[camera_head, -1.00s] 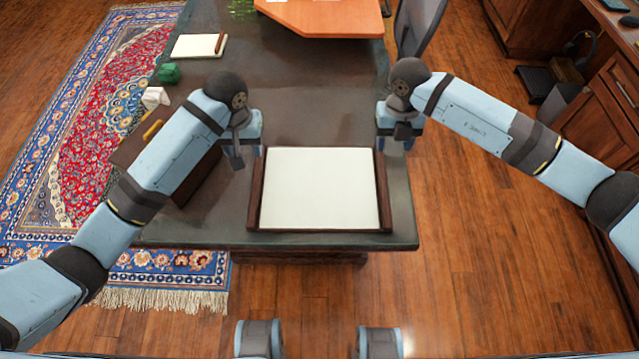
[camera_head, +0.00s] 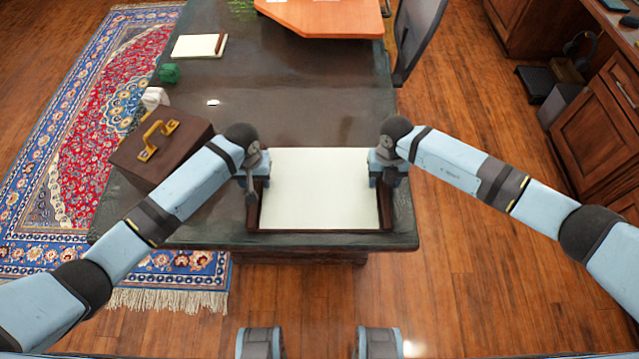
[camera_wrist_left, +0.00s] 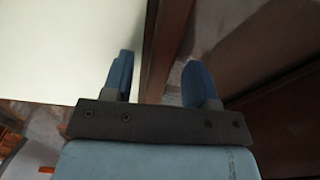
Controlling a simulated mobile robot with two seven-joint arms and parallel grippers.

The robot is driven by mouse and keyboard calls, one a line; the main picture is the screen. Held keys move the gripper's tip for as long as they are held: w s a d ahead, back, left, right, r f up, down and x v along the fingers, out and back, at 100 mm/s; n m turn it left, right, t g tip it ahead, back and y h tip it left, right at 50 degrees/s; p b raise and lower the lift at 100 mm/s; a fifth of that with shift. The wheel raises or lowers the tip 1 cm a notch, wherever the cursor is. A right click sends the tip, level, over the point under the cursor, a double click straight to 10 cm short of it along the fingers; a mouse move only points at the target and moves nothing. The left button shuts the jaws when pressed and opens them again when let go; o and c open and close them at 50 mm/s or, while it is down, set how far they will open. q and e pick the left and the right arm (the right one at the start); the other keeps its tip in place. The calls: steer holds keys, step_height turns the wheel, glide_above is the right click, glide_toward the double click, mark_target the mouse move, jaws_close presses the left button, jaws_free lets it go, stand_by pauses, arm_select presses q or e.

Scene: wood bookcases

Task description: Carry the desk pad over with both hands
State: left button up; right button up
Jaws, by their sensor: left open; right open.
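The desk pad (camera_head: 319,190) is a white sheet with dark brown side strips, lying flat at the near end of the dark desk. My left gripper (camera_head: 252,192) is over its left strip. In the left wrist view my left gripper (camera_wrist_left: 158,82) is open, with one blue finger over the white sheet and the other beyond the dark strip (camera_wrist_left: 163,45). Whether the fingers touch the pad I cannot tell. My right gripper (camera_head: 385,180) is at the pad's right strip (camera_head: 385,215), open; its fingertips are mostly hidden.
A brown briefcase (camera_head: 190,150) with a yellow handle stands left of the pad, close to my left arm. The desk (camera_head: 300,105) is clear behind the pad. A smaller notepad (camera_head: 195,46), green object (camera_head: 169,73) and orange board (camera_head: 325,17) lie farther back.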

arm_select(q)
steer(key=shift+f, duration=0.15)
arm_select(e)
steer(key=shift+f, duration=0.1)
arm_select(q)
steer(key=shift+c, duration=0.4)
arm_select(e)
steer(key=shift+c, duration=0.4)
arm_select(q)
jaws_close()
arm_select(e)
jaws_close()
